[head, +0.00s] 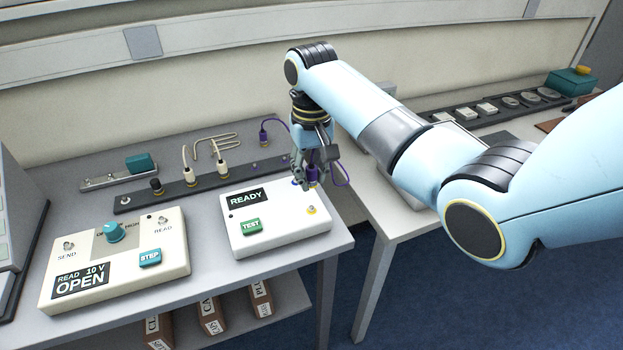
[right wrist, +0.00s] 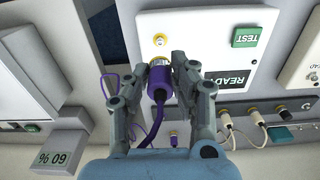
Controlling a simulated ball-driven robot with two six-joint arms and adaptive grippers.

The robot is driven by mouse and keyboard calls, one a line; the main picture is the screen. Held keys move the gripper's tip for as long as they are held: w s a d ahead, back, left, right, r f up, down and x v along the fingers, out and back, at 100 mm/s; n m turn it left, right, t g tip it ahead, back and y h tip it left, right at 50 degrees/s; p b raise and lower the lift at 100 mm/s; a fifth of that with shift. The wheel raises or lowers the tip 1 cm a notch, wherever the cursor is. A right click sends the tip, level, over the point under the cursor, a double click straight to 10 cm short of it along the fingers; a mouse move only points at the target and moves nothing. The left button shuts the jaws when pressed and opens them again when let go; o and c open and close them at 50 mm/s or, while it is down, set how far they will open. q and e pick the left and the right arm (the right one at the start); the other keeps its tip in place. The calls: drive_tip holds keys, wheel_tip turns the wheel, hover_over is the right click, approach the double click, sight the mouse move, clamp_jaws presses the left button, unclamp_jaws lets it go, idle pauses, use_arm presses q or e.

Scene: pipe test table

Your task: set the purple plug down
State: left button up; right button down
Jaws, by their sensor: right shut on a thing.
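The purple plug (right wrist: 160,82) is between the fingers of my right gripper (right wrist: 160,68), which is shut on it. In the head view, my right gripper (head: 313,177) holds the plug (head: 312,174) at the back right corner of the white READY box (head: 275,238). The plug's metal end is close to the box top; I cannot tell whether it touches or sits in a socket. A yellow-ringed socket (head: 311,210) shows nearer the front of the box. A purple cable (head: 341,172) runs from the plug. My left gripper is out of view.
A dark rail (head: 205,186) with cream plugs (head: 221,167) and another purple cable end (head: 263,135) lies behind. A READ/OPEN control box (head: 115,260) stands left. A gap separates this table from the right-hand table (head: 385,205).

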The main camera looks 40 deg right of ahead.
drive_tip(key=shift+r, duration=0.4)
